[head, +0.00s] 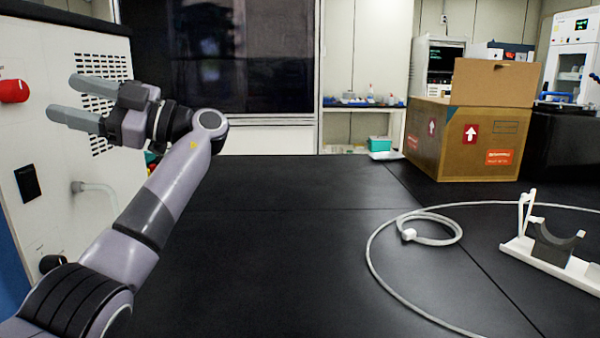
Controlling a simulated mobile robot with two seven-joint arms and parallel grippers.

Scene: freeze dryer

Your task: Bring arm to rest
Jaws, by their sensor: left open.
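My left gripper (75,102) is at the upper left of the head view, at the end of my left arm (150,215). Its two grey fingers point left and are spread apart with nothing between them. It is raised in front of the light machine panel with vent slots (97,150); I cannot tell whether the fingertips touch the panel. The arm reaches up from the lower left corner, over the left side of the black table (290,250). My right gripper is not in view.
A red knob (14,91) is on the panel left of the fingers. A cardboard box (425,135) stands at the back right. A white hose (375,270) and a white stand with a dark cradle (545,250) are at the right. The table's middle is clear.

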